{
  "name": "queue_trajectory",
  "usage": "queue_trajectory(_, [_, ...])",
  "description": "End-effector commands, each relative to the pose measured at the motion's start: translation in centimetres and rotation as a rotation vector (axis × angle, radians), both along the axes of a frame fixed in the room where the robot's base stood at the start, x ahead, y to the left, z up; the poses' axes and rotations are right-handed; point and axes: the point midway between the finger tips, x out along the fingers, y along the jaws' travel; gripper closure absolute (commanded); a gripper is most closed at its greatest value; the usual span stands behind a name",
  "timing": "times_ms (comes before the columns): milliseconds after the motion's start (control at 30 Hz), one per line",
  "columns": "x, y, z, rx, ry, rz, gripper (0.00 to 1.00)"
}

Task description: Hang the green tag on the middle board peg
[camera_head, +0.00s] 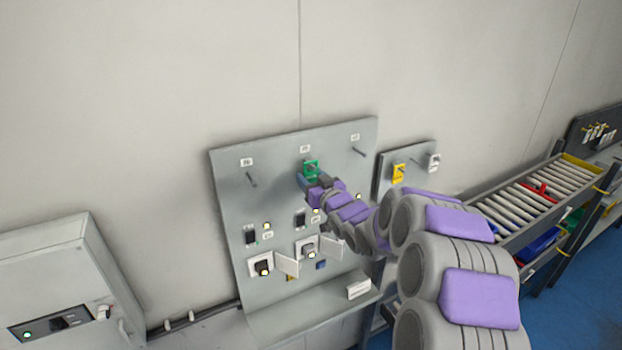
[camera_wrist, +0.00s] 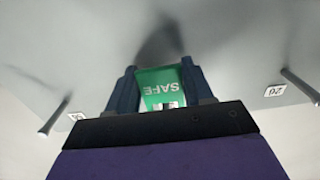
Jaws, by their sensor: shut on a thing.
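The green tag (camera_head: 311,167) is at the upper middle of the grey board (camera_head: 228,200), just below the middle number label (camera_head: 305,149). In the wrist view the green tag (camera_wrist: 161,86) reads "SAFE" upside down and sits between my two fingers. My gripper (camera_head: 308,180) is shut on it, close to the board face; the wrist view also shows my gripper (camera_wrist: 160,92). The middle peg is hidden behind the tag and gripper. I cannot tell whether the tag is around the peg. The left peg (camera_head: 252,180) and right peg (camera_head: 359,151) are bare.
Switches and two open white covers (camera_head: 287,264) are lower on the board. A small side board (camera_head: 413,152) with a yellow tag (camera_head: 398,173) stands to the right. A grey cabinet (camera_head: 65,260) is at lower left. A roller rack (camera_head: 535,195) is at right.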

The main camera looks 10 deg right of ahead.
Motion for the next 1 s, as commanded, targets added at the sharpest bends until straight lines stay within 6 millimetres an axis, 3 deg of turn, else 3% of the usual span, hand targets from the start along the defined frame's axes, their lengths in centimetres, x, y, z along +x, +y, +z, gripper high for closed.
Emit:
queue_trajectory(267, [0.00, -0.01, -0.02, 0.000, 0.000, 0.000, 0.80])
queue_trajectory(300, [0.00, -0.01, -0.03, 0.000, 0.000, 0.000, 0.48])
queue_trajectory(600, [0.00, 0.00, -0.03, 0.000, 0.000, 0.000, 0.19])
queue_trajectory(1000, [0.00, 0.00, -0.04, 0.000, 0.000, 0.000, 0.23])
